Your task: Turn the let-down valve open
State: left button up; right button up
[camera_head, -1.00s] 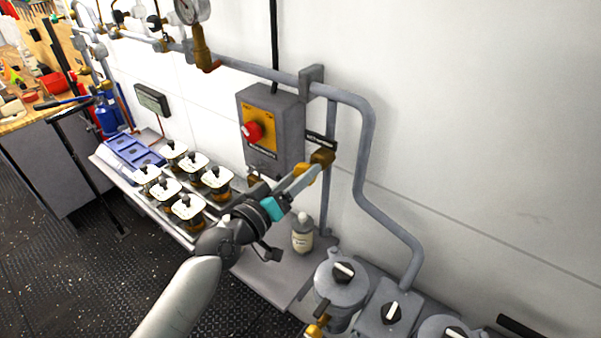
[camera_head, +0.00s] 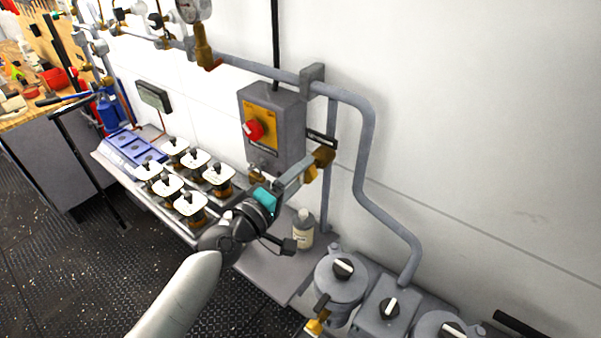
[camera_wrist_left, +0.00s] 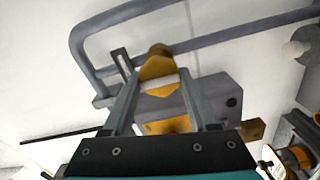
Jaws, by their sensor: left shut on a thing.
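The let-down valve (camera_head: 324,157) is a brass fitting on the vertical grey pipe, right of the grey control box and beside a small black label. My left gripper (camera_head: 306,172) reaches up to it from the lower left and is shut on its yellow handle. In the left wrist view the yellow handle (camera_wrist_left: 158,68) sits between the two grey fingers, with the pipe behind it. The fingers partly hide the handle, so its exact angle is hard to tell. My right gripper is not in view.
The grey box (camera_head: 272,125) with a red knob (camera_head: 253,130) is close left of the valve. A bottle (camera_head: 303,230) stands below my gripper. Several white-lidded jars (camera_head: 190,203) stand on the shelf at left. Grey pots (camera_head: 341,275) with black knobs are at lower right.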

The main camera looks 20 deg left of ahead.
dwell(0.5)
pick_arm(q)
jog(key=o, duration=1.4)
jog(key=shift+s, duration=0.15)
jog(key=shift+b+v, duration=2.55)
jog(key=shift+v, duration=4.95)
